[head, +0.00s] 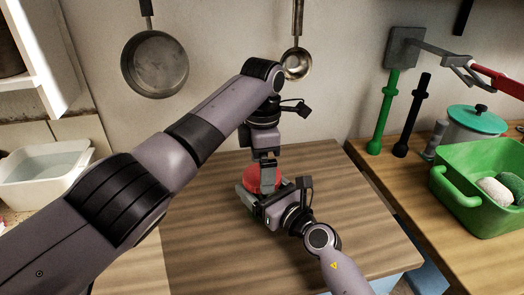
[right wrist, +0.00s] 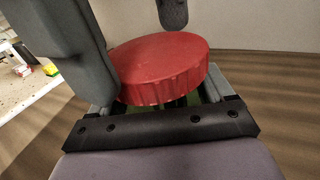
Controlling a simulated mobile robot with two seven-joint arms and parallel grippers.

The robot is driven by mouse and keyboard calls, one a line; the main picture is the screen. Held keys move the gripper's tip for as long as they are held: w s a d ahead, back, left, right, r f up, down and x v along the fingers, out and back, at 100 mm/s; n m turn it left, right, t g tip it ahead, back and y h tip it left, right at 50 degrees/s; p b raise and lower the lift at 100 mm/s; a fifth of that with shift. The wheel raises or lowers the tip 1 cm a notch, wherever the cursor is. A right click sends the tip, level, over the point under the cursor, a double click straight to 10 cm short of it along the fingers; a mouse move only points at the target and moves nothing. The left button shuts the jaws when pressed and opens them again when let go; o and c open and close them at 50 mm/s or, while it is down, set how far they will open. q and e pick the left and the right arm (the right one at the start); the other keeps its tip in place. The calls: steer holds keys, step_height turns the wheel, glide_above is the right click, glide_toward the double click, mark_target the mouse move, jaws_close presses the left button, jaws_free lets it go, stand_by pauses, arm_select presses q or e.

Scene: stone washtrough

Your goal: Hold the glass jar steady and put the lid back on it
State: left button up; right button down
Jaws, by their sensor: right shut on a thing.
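The red lid (head: 258,181) is over the jar's place on the wooden table, and it fills the middle of the right wrist view (right wrist: 165,68). My left gripper (head: 267,168) reaches down from above with its fingers on opposite sides of the lid, shut on it. The glass jar (right wrist: 207,94) is almost wholly hidden; only a greenish strip shows under the lid. My right gripper (head: 256,200) lies low, level with the table, and is shut on the jar below the lid. I cannot tell whether the lid is seated on the jar or just above it.
The wooden table (head: 200,235) is otherwise clear around the jar. A green tub (head: 480,210) with cloth-like items and a teal-lidded pot (head: 475,122) stand on the right counter. A white basin (head: 45,178) is at left. A pan (head: 155,65) and ladle (head: 297,62) hang behind.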

arm_select(q)
steer(key=shift+f, duration=0.3)
arm_select(e)
steer(key=shift+f, duration=0.1)
